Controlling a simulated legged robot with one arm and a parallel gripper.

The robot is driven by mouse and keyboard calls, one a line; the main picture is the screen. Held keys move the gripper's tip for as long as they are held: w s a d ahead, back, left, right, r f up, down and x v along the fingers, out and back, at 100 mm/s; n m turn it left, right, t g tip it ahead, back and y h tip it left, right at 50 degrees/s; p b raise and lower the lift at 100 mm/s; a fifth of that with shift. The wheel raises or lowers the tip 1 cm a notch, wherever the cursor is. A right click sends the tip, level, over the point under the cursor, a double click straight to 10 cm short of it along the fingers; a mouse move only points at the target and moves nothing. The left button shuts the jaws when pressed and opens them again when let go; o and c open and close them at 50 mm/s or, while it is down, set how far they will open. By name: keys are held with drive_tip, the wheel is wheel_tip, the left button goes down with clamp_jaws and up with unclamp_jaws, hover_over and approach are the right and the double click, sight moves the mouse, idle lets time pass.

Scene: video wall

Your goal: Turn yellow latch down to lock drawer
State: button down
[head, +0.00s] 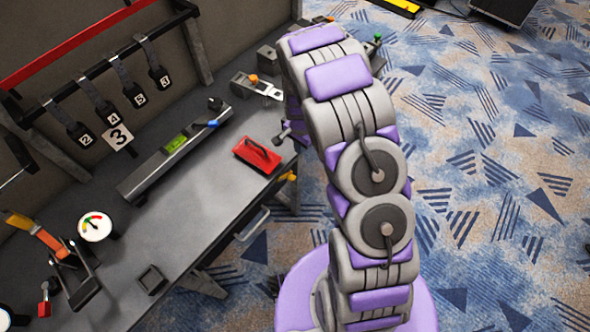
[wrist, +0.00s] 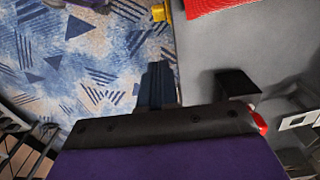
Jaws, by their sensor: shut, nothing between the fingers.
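A yellow piece, likely this latch, shows at the top of the wrist view (wrist: 162,10). The drawer's metal handle (head: 252,225) is below the bench edge, left of the latch. My gripper (wrist: 157,85) is shut and empty, over the bench edge and apart from the latch. In the head view it is mostly hidden behind my arm; only a small purple part shows beside the bench. The latch's exact angle is too small to tell.
The red tool (head: 258,154) lies on the workbench (head: 190,215) close to the latch. A rail with a green level (head: 175,144) lies behind it. A gauge (head: 95,226) and an orange lever (head: 48,240) stand at left. Patterned carpet is open at right.

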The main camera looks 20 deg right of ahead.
drive_tip(key=b, duration=0.3)
approach(294, 176)
wheel_tip(294, 176, down, 6)
drive_tip(key=d+r, duration=0.1)
drive_tip(key=shift+a+f, duration=0.3)
drive_tip(key=shift+f, duration=0.25)
drive_tip(key=shift+a, duration=0.2)
drive_tip(key=shift+d, duration=0.15)
drive_tip(key=shift+d+f, duration=0.1)
drive_tip(key=shift+f, duration=0.25)
drive_tip(key=shift+r+p, duration=0.15)
drive_tip(key=shift+p, duration=0.15)
drive_tip(key=shift+r, duration=0.65)
